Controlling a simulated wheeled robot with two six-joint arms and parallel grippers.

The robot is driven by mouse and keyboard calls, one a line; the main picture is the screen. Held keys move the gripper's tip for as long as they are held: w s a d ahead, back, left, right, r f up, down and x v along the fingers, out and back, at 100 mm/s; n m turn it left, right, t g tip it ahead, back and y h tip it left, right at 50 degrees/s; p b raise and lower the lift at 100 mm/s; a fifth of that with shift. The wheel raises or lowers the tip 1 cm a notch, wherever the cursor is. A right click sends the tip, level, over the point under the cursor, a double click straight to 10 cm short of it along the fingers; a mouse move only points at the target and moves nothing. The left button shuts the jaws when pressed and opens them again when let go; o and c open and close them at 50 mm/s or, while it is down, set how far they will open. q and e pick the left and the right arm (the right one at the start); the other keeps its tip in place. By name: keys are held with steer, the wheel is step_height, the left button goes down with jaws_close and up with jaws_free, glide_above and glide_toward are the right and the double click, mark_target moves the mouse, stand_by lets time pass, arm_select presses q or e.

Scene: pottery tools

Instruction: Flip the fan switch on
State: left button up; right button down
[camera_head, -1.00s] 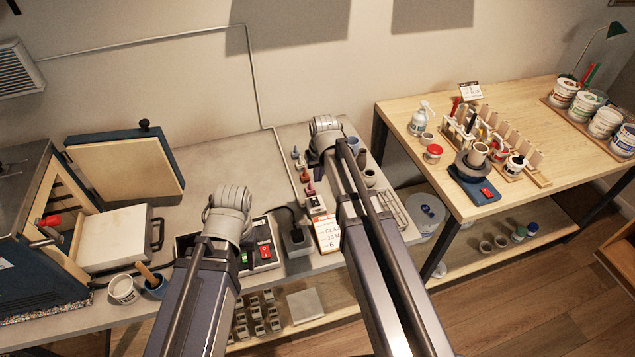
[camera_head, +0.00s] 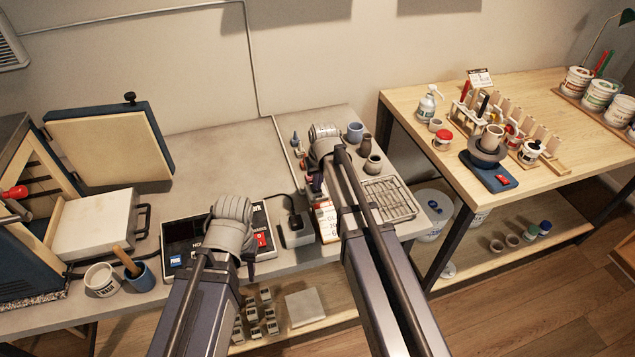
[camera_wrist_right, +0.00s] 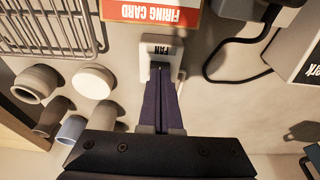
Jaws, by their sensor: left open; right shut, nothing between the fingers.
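The fan switch (camera_wrist_right: 160,48) is a small white-framed unit labelled FAN, upside down in the right wrist view. It lies just beside the red-edged firing card. My right gripper (camera_wrist_right: 160,72) is shut and empty, its dark fingertips over the switch's lower part in that view, touching it or very close. The fingertips hide part of the switch, so I cannot tell its lever position. In the head view my right wrist is above the switch area, behind the card. My left gripper (camera_head: 236,240) is open over the control box, its fingers mostly hidden by the wrist.
The firing card (camera_wrist_right: 150,12) and a wire rack (camera_wrist_right: 45,25) lie close to the switch. Small pots (camera_wrist_right: 38,84) stand beside it. A black cable (camera_wrist_right: 215,70) runs on the other side. A kiln (camera_head: 25,230) stands at the left, a wooden table (camera_head: 545,100) at the right.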

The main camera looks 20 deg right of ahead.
steer(key=shift+f, duration=0.3)
